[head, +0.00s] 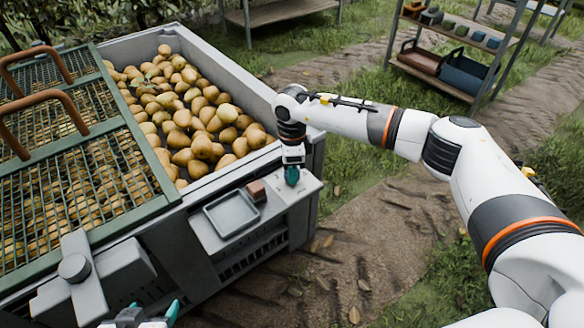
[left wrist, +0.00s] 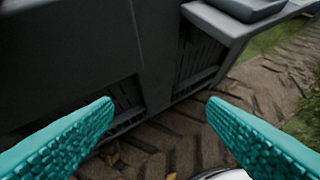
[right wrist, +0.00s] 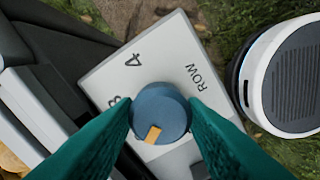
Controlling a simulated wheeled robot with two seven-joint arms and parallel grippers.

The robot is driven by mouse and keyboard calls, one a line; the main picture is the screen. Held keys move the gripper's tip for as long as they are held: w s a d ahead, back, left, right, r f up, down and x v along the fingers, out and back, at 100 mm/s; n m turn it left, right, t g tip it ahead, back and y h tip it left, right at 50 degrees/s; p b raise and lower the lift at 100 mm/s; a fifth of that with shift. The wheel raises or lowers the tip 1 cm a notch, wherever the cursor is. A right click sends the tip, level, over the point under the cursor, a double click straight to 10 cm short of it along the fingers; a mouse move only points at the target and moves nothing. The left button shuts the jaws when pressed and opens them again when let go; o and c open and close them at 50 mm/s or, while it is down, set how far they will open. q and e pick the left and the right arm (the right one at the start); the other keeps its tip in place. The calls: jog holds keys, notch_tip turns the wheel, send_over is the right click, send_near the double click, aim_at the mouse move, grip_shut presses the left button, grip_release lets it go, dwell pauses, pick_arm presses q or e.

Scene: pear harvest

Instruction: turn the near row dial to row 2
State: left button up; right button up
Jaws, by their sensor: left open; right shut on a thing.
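The near row dial (right wrist: 160,108) is a round blue knob on a pale panel (right wrist: 128,72) in the right wrist view. Its orange mark (right wrist: 153,134) points towards the bottom of that picture. The panel reads ROW, with a 4 at the upper left and a partly covered figure below it; other figures are hidden. My right gripper (right wrist: 160,125) is shut on the dial, one teal finger on each side. In the head view my right gripper (head: 292,175) covers the dial at the bin's near right corner. My left gripper (head: 146,312) is open and empty; its fingers are wide apart in the left wrist view (left wrist: 160,108).
A grey bin (head: 235,75) full of pears stands at left, partly under green mesh lids (head: 128,117) with brown handles. A shallow grey tray (head: 208,211) and a small brown block (head: 256,190) sit beside the dial. A shelf (head: 432,75) stands behind. The dirt path is clear.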

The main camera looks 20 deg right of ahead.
jog(key=o, duration=1)
pick_arm(q)
jog(key=shift+s, duration=0.1)
jog(key=s+a+f+g+y+p, duration=0.1)
jog(key=s+a+f+g+p, duration=0.1)
jog(key=s+g, duration=0.3)
jog(key=s, duration=0.3)
jog(key=shift+s+a+f, duration=0.25)
jog(key=shift+a+f, duration=0.1)
jog(key=shift+a, duration=0.05)
pick_arm(e)
notch_tip(320, 180, up, 12)
jog(key=shift+r, duration=0.1)
